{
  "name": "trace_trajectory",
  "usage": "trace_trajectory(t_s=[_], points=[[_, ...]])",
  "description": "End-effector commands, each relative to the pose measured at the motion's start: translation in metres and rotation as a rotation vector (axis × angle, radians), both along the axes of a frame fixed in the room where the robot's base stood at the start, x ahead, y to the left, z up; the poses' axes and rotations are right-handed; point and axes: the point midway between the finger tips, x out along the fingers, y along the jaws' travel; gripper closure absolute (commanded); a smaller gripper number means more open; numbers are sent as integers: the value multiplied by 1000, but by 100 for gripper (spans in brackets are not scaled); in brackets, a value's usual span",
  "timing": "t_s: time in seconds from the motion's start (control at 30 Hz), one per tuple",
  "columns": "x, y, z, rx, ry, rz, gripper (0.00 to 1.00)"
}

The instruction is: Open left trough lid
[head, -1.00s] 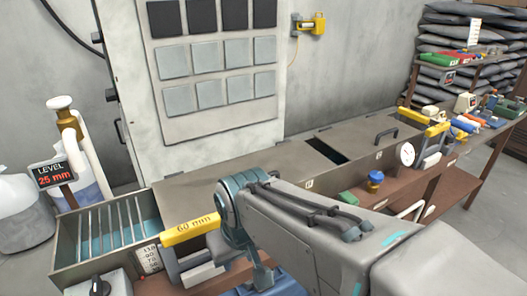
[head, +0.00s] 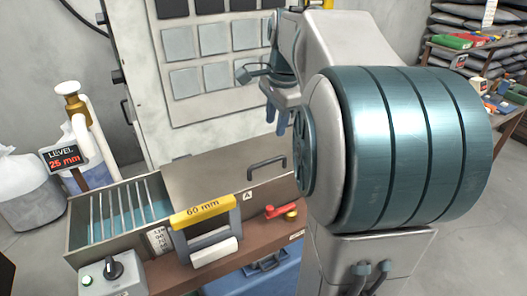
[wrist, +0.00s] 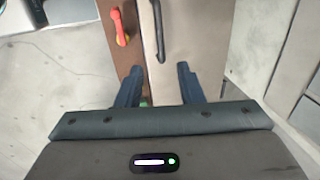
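The left trough lid (head: 205,165) is a flat grey-brown plate lying closed on the trough beside the letter A. Its black arched handle (head: 267,163) stands near the right of its visible part. My gripper (head: 277,118) hangs above and behind the handle in the head view, apart from it. In the wrist view my gripper's (wrist: 160,88) two dark fingers are spread wide with nothing between them. The handle (wrist: 159,32) lies beyond the fingertips there, on the lid (wrist: 176,45). My arm hides the trough farther right in the head view.
The trough's left end (head: 120,210) is open, with slats over blue liquid. A yellow 60 mm gauge (head: 203,211) stands at its front. A red valve lever (head: 283,211) sits on the brown bench ledge. A grey panel cabinet (head: 205,90) rises behind the trough.

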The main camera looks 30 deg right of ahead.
Motion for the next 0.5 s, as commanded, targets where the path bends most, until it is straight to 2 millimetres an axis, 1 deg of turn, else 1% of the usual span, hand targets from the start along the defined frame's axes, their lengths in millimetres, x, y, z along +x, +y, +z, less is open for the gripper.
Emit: trace_trajectory(t_s=[0.3, 0.5], points=[[12, 2, -66, 1, 5, 5, 66], [19, 2, -101, 0, 3, 6, 66]])
